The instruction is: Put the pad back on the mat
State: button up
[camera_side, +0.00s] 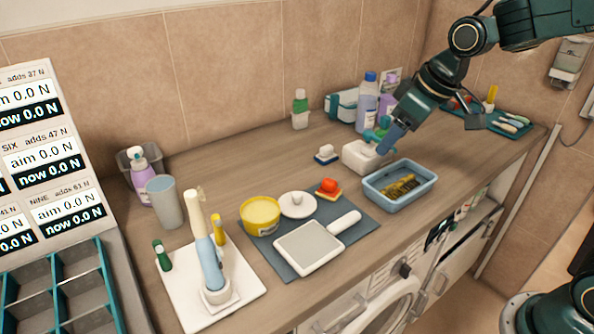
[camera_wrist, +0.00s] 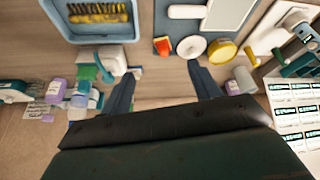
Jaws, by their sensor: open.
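The blue-grey mat (camera_side: 275,255) lies on the counter in the side view. I cannot tell which piece is the pad. My gripper (camera_side: 391,139) is above the counter by the white box. In the wrist view its fingers (camera_wrist: 163,88) are apart with nothing between them.
A blue tray (camera_side: 400,196) with a dark and yellow brush stands right of the mat. Bottles (camera_side: 367,102) stand behind my gripper. A white tray (camera_side: 190,285) with a tall brush is at the left.

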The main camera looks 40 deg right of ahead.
jog(key=s+d+r+m, duration=0.1)
jog(key=s, duration=0.8)
jog(key=s+d+r+m+t+h, duration=0.1)
jog(key=s+m, duration=0.1)
jog(key=s, duration=0.8)
jog(key=shift+s+d, duration=0.25)
